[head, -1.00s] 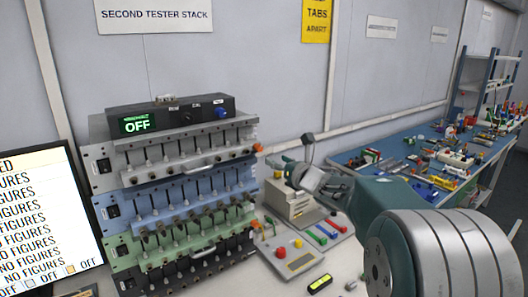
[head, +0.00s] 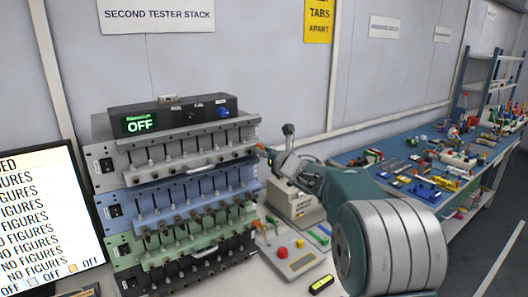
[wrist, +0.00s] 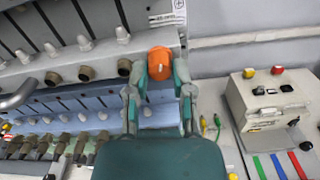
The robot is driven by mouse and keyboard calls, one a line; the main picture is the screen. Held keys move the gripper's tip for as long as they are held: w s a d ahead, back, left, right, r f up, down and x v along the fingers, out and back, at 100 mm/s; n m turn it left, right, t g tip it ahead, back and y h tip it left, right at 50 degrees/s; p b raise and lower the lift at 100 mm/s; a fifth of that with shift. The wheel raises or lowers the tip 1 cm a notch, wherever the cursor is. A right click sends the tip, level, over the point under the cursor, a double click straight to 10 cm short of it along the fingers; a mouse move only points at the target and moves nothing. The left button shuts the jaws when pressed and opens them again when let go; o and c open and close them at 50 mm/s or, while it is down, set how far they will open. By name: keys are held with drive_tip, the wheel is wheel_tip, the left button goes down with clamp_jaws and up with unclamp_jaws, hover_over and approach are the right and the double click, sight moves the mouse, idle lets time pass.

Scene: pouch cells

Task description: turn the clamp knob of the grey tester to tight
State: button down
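The grey tester (head: 190,145) is the pale grey unit near the top of the stack, with a row of small knobs. Its orange clamp knob (wrist: 160,60) sits at the right end of its front in the wrist view. My gripper (wrist: 161,75) has one finger on each side of this knob. Both fingers appear to touch it, though the contact is partly hidden. In the head view my gripper (head: 272,154) reaches the right end of the tester, and the knob there is small and mostly hidden.
A black box (head: 172,117) reading OFF lies on the stack. Blue (head: 150,201) and green (head: 150,246) testers lie below. A beige device (head: 292,204) and a panel with coloured buttons (head: 296,262) stand right of the stack. A monitor (head: 45,215) stands at left.

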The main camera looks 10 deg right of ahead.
idle(0.4)
drive_tip(key=m, duration=3)
drive_tip(key=shift+f+m, duration=0.3)
idle(0.4)
drive_tip(key=shift+c, duration=2.4)
unclamp_jaws()
drive_tip(key=shift+r, duration=0.2)
